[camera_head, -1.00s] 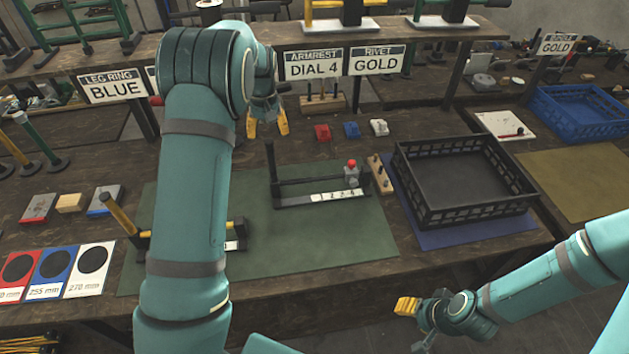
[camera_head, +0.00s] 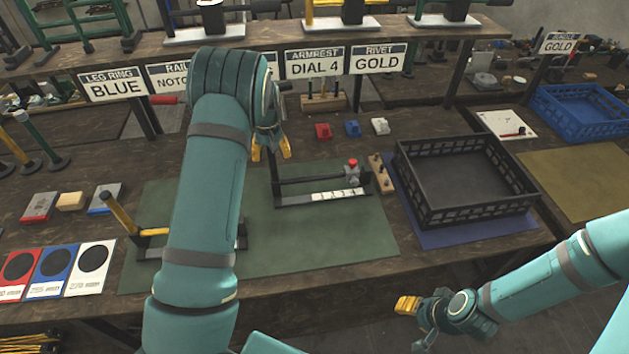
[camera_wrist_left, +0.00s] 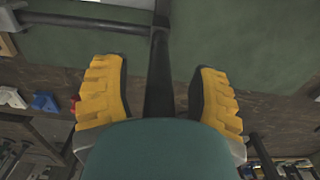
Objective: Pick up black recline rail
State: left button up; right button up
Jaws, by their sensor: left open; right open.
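A black piece that looks like the recline rail (camera_head: 318,180) is on the green mat, with an upright post at its left end and a level bar running right to a red-knobbed end. A strip with numbers lies along its base. My left gripper (camera_head: 271,150) is open at the top of the upright post. In the left wrist view, the open yellow fingers (camera_wrist_left: 158,95) stand either side of the dark post (camera_wrist_left: 160,65), with gaps visible. My right gripper (camera_head: 408,306) is low at the front, off the table's front edge, away from the rail.
A black crate (camera_head: 408,192) stands right of the rail, with a small wooden peg block (camera_head: 381,174) between. Red (camera_head: 323,131), blue (camera_head: 353,128) and white (camera_head: 380,126) blocks lie behind. A yellow-handled fixture (camera_head: 122,214) is at the mat's left, partly hidden by my arm.

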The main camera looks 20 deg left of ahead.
pick_arm(q)
grip_shut()
jog(key=shift+r, duration=0.15)
